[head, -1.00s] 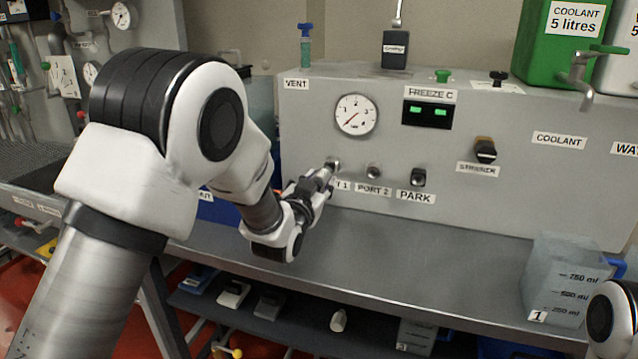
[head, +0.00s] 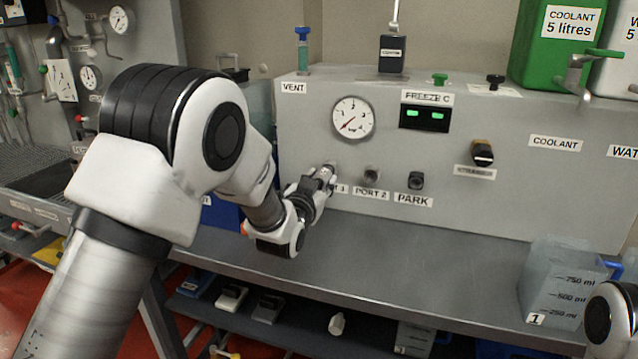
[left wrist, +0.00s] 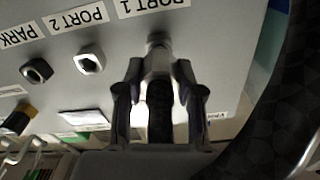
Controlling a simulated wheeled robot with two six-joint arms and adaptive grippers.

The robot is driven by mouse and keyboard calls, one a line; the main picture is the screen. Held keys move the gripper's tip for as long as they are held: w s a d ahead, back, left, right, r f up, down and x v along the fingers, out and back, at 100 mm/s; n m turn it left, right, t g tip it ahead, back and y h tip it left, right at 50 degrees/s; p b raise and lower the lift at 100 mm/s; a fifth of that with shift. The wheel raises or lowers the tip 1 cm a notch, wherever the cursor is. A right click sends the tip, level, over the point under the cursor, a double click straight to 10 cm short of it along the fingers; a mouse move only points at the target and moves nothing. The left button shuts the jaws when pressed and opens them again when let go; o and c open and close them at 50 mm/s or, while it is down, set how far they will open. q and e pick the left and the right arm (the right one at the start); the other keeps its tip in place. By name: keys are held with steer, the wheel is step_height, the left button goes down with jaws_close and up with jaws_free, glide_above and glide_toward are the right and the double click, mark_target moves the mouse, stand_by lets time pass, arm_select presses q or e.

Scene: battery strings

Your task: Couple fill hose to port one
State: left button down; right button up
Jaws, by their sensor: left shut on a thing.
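My left gripper (head: 318,182) is at the grey panel, in front of port one, and partly covers the port one label (head: 341,188). In the left wrist view my left gripper (left wrist: 157,90) is shut on the fill hose's end (left wrist: 158,62), a metal coupling with a dark ribbed body. The coupling's tip is at port one (left wrist: 157,40) and lines up with it. Whether it is fully seated I cannot tell. Port two (head: 371,175) and the park socket (head: 416,180) are to the right, both empty. Of my right arm only a white and black link shows; its gripper is out of view.
A measuring jug (head: 562,285) stands at the bench's right. The bench top (head: 420,262) below the ports is clear. A green coolant can (head: 553,55) stands on top.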

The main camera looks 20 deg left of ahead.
arm_select(q)
steer(key=shift+w, duration=0.65)
steer(key=c, duration=0.7)
jaws_free()
steer(key=shift+o, duration=0.2)
steer(key=s, duration=1.2)
steer(key=shift+a, duration=0.15)
